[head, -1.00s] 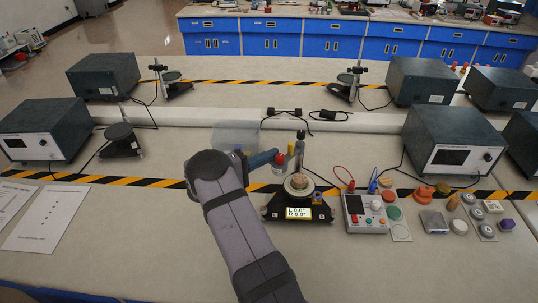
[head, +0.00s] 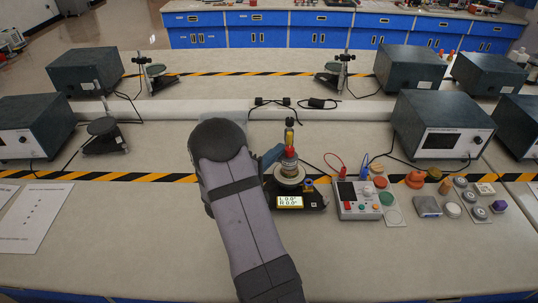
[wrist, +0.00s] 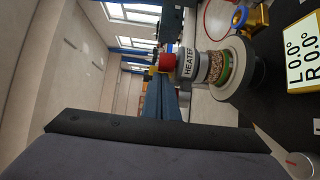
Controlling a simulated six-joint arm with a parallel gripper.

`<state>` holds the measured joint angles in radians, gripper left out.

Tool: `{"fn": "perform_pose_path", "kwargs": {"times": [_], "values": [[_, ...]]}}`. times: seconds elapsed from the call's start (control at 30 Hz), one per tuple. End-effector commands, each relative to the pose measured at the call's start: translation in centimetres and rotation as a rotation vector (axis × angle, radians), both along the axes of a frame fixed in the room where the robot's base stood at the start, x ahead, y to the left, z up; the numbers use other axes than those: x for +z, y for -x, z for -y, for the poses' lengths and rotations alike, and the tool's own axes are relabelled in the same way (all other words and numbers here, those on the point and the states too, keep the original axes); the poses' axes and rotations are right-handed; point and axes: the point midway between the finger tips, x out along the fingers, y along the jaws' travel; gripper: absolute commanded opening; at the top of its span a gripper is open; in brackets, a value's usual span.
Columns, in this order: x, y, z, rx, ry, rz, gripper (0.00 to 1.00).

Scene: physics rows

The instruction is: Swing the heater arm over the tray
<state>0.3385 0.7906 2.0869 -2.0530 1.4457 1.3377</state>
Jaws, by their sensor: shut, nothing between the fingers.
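The moisture balance (head: 290,200) stands on the bench just right of my arm in the head view. Its heater (head: 289,165), a grey cylinder with a red part on top, is upright over the round tray (head: 289,186). In the sideways-turned wrist view, the cylinder labelled HEATER (wrist: 187,63) lines up with the tray of brown grains and green ring (wrist: 219,68). My gripper (head: 276,153) is shut and empty, its blue fingers beside the heater on its left. The blue fingers also show in the wrist view (wrist: 162,92). My forearm hides much of the gripper.
A control box with knobs (head: 358,199) stands close right of the balance, with red and blue leads. Several small parts lie farther right. A dark instrument box (head: 441,132) stands behind. The bench left of my arm is clear up to a paper sheet (head: 35,215).

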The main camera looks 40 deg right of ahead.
Motion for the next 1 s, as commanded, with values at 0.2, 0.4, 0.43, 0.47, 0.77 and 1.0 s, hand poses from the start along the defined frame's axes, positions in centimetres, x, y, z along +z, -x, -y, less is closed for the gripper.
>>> {"fn": "perform_pose_path", "kwargs": {"times": [0.2,0.4,0.43,0.47,0.77,1.0], "values": [[-0.2,1.2,0.6,-0.004,0.000,0.001,0.00],[0.0,1.8,0.9,-0.011,0.000,-0.001,0.00],[0.0,1.9,1.0,-0.012,0.001,-0.001,0.00],[0.0,1.9,1.0,-0.012,0.001,-0.002,0.00],[0.0,2.0,1.0,-0.013,0.002,-0.005,0.00],[-0.1,1.6,0.9,-0.011,0.003,-0.005,0.00]]}}
